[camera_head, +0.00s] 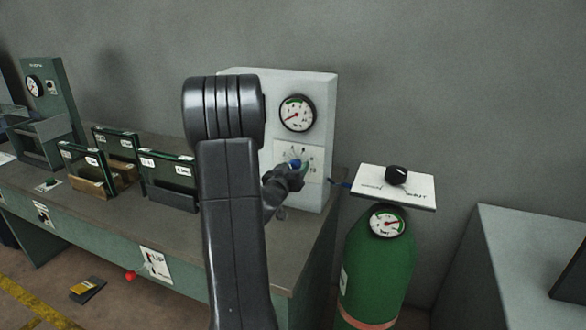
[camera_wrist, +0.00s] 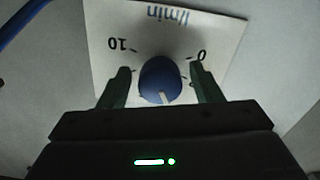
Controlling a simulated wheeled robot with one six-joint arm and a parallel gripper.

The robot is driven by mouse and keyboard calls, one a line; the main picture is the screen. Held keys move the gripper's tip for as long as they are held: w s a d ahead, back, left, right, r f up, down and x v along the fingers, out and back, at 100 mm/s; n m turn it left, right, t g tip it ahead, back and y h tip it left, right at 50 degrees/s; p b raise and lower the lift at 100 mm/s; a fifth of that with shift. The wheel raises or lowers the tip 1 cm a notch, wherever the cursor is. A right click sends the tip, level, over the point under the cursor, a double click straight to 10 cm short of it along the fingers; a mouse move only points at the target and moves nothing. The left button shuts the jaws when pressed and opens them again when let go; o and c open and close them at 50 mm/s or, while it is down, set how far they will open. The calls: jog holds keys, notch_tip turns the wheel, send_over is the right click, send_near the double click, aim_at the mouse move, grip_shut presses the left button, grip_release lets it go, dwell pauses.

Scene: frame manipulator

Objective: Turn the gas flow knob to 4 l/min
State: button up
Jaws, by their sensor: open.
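The gas flow knob is blue with a pale pointer mark, and it sits on a white dial plate (camera_wrist: 110,22) marked "l/min", "10" and "0". In the wrist view the knob (camera_wrist: 160,80) lies between the two fingers of my gripper (camera_wrist: 161,82), which are open with a gap on each side. The dial's other numbers are hidden below the gripper. In the head view the blue knob (camera_head: 295,164) shows small at my gripper's tip (camera_head: 291,170), on the white panel box (camera_head: 318,90). A round gauge (camera_head: 297,113) sits above it.
A green gas cylinder (camera_head: 377,265) with a gauge and a black knob (camera_head: 397,175) on a white plate stands right of the bench (camera_head: 240,250). A blue hose (camera_wrist: 22,25) runs near the dial. A grey block (camera_head: 520,250) stands far right.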

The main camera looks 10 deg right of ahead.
jog(key=shift+c, duration=0.5)
jog(key=c, duration=0.9)
jog(key=shift+f+m+b, duration=0.15)
jog(key=shift+m+b, duration=0.15)
jog(key=shift+b, duration=0.35)
jog(key=shift+m, duration=0.3)
jog(key=o, duration=1)
jog(key=b+v, duration=0.2)
jog(key=v, duration=1.2)
